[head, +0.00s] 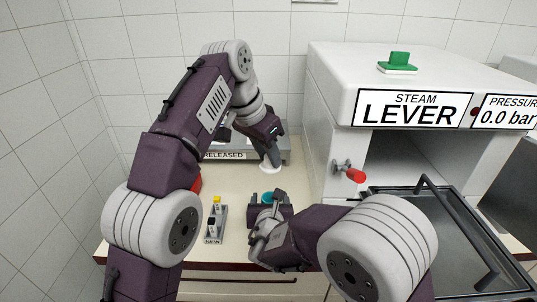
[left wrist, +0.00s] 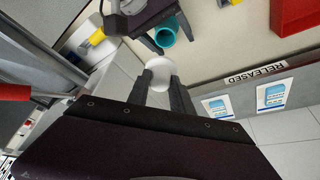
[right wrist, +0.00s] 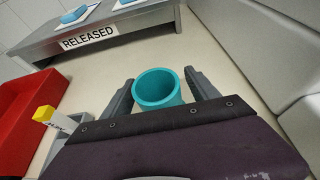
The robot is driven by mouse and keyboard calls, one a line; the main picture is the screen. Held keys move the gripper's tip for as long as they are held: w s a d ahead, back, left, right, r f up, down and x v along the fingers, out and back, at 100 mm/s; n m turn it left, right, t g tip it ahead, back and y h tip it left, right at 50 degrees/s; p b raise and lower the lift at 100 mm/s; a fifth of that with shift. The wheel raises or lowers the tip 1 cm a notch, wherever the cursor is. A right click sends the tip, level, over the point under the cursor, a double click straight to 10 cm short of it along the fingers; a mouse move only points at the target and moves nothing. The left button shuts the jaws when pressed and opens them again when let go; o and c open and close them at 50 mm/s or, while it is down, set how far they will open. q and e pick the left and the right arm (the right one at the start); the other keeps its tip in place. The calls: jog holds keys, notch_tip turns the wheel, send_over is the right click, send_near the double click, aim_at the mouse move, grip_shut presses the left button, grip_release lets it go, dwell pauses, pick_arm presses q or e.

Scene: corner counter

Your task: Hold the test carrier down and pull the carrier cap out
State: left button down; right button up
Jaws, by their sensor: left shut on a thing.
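The teal test carrier (right wrist: 160,88) stands on the counter with its top open and its hollow inside showing. It also shows in the head view (head: 267,196). My right gripper (right wrist: 158,80) has its fingers on either side of the carrier, with small gaps showing; it also shows low in the head view (head: 268,197). My left gripper (left wrist: 160,80) is shut on a round white piece, which looks like the carrier cap (left wrist: 158,66). In the head view the cap (head: 270,169) is behind the carrier and apart from it, below the left fingers.
A red bin (right wrist: 25,112) is at the left. The RELEASED shelf (head: 230,155) is behind. A steam cabinet (head: 322,150) with a red-knobbed lever (head: 354,175) bounds the right.

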jog(key=v, duration=1.1)
jog(key=shift+s+r, duration=0.2)
jog(key=shift+s, duration=0.3)
